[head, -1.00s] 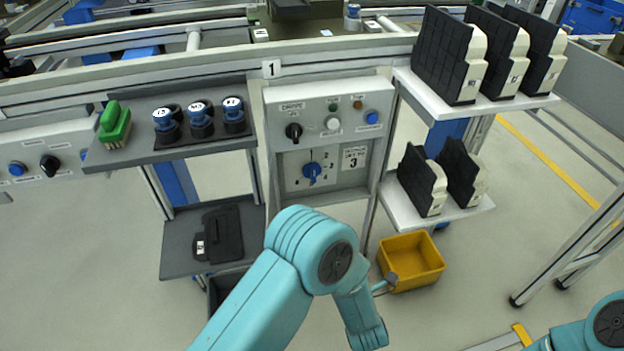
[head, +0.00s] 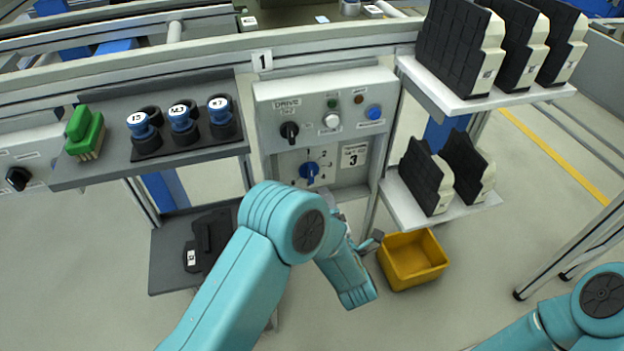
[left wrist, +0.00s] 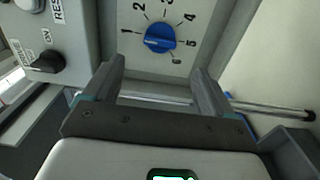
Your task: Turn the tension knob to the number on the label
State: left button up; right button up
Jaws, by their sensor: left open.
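The blue tension knob (head: 309,171) sits on the lower panel of the grey control box in the head view. A dial numbered 1 to 6 surrounds it in the left wrist view (left wrist: 160,38). Its pale mark seems to face the 1 side, but is too small to be sure. A white label (head: 353,157) right of the dial reads 3. My left gripper (left wrist: 160,80) is open and empty, its fingers apart and pointing toward the knob without touching it. In the head view my own arm mostly hides it. My right gripper is out of view.
Above the dial are a black drive switch (head: 289,131), a white button (head: 331,120) and a blue button (head: 374,112). A shelf (head: 100,175) with a green brush stands left. Shelves with black-and-cream blocks stand right. A yellow bin (head: 412,258) is on the floor.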

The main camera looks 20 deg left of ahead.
aim_at(312, 177)
pick_arm(q)
jog(key=b+x, duration=0.1)
jog(key=x, duration=0.9)
jog(key=shift+a, duration=0.1)
jog(key=c, duration=1.1)
